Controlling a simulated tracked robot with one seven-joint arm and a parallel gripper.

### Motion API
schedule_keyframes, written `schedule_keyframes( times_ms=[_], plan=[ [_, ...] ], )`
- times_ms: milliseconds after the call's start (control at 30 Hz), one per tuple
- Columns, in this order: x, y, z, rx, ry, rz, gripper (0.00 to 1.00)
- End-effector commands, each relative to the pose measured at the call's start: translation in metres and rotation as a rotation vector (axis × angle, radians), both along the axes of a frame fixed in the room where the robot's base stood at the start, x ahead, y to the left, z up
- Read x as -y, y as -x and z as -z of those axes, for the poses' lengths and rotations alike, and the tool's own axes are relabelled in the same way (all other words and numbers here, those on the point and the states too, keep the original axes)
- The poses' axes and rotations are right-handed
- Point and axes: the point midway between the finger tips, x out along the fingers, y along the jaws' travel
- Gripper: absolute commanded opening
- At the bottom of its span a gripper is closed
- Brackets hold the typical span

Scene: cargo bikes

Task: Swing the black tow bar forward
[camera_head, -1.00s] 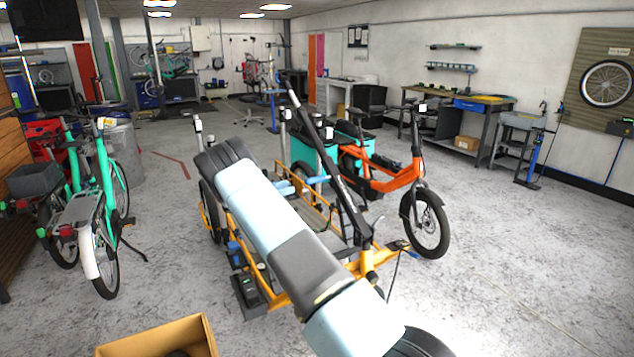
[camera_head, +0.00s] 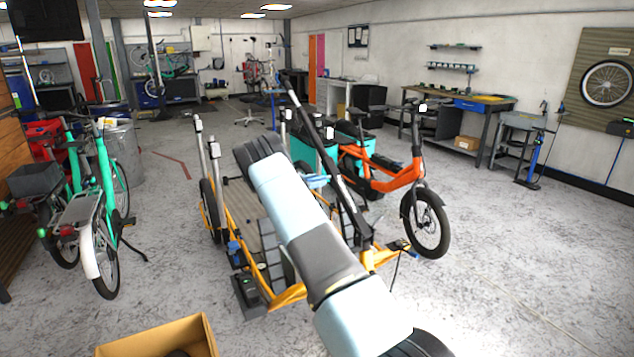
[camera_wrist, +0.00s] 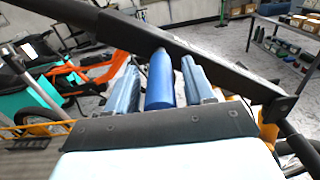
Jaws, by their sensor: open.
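The black tow bar (camera_head: 346,196) rises from the front of the yellow-framed trailer (camera_head: 236,212) and leans up and to the left in the head view. In the wrist view the bar (camera_wrist: 225,72) runs diagonally across, from upper left to lower right. My gripper (camera_head: 314,182) is beside the bar, on its left in the head view. In the wrist view its two light-blue fingers (camera_wrist: 160,68) are apart, with their tips close to the bar. A blue cylinder (camera_wrist: 160,82) shows between them. I cannot tell whether the fingertips touch the bar.
An orange cargo bike (camera_head: 385,180) stands just right of the trailer. Green bikes (camera_head: 92,200) stand at left. A cardboard box (camera_head: 158,336) is in the near foreground. The floor at right is clear; workbenches (camera_head: 468,108) line the right wall.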

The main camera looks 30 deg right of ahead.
Motion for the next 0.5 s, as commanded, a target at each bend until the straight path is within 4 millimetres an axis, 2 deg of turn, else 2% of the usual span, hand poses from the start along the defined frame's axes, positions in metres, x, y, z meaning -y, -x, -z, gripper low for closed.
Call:
schedule_keyframes(
  times_ms=[267,500],
  plan=[
    [0.0009,-0.0002,0.0002,0.0,0.0,-0.001,0.53],
    [0.0007,-0.0001,0.0002,0.0,0.0,-0.001,0.31]
  ],
)
